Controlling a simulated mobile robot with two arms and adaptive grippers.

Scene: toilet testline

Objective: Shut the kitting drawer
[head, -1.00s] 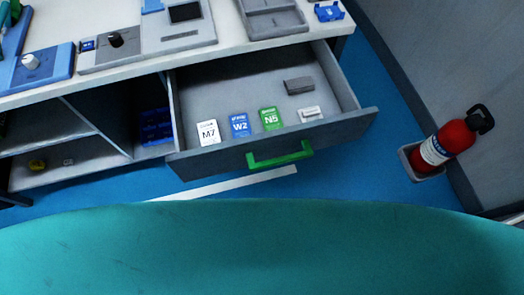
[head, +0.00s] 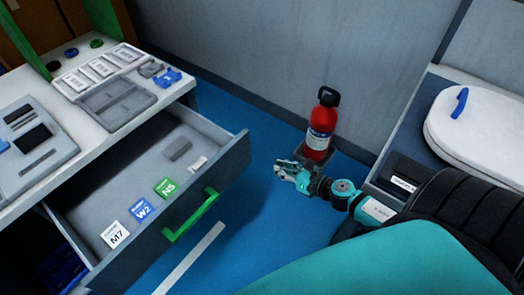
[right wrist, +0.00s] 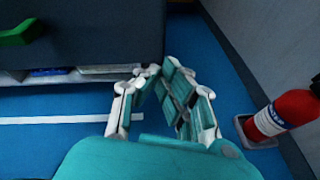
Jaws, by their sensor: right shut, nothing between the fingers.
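The kitting drawer (head: 225,165) is pulled out from under the white worktop at the left of the head view. Its green handle (head: 191,217) is on the front panel. Inside lie cards marked M7 (head: 115,235), W2 (head: 141,211) and N5 (head: 166,188), and two small blocks. My right gripper (head: 282,171) is to the right of the drawer front, apart from it, shut and empty. In the right wrist view the gripper (right wrist: 160,72) is in front of the dark drawer front, with the green handle (right wrist: 18,33) at upper left. My left gripper is not in view.
A red fire extinguisher (head: 321,128) stands by the wall, close behind my right gripper. A grey unit with a white toilet lid (head: 490,125) is at the right. Trays and devices stand on the worktop (head: 85,135). Blue floor lies open beside the drawer.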

